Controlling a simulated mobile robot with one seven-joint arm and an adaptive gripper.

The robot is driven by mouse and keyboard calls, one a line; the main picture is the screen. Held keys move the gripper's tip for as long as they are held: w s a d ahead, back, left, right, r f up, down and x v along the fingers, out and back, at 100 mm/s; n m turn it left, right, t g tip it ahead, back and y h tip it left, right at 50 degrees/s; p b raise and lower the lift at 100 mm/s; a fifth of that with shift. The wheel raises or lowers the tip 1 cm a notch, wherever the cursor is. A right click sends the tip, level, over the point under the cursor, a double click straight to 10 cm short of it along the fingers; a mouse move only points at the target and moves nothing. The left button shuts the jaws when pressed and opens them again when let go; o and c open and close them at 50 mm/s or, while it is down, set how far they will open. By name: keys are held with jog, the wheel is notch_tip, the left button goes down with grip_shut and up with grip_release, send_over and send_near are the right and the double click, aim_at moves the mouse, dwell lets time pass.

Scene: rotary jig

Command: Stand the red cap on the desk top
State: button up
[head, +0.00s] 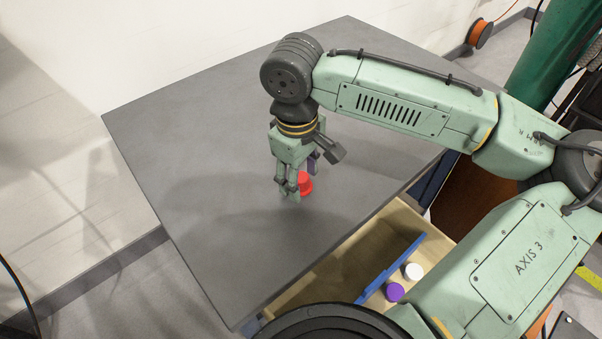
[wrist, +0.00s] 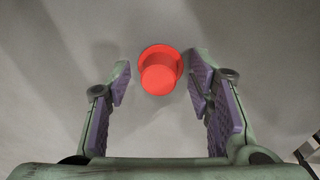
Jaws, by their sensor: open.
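The red cap (head: 305,183) is on the grey desk top (head: 200,150), close to my gripper (head: 294,187) in the head view. In the wrist view the red cap (wrist: 160,72) shows a round top with a wider rim around it. It appears upright on the desk. Clear gaps show between the cap and both fingers. In the head view the fingers partly hide the cap.
An open drawer (head: 408,225) under the desk's front edge holds a blue divider (head: 392,268), a white cap (head: 413,271) and a purple cap (head: 395,292). The desk top left of my gripper is clear. An orange spool (head: 480,33) lies on the floor behind.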

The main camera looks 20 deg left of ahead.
jog(key=shift+r, duration=0.15)
notch_tip(320, 180, up, 12)
jog(key=shift+s+a, duration=0.15)
jog(key=shift+s, duration=0.25)
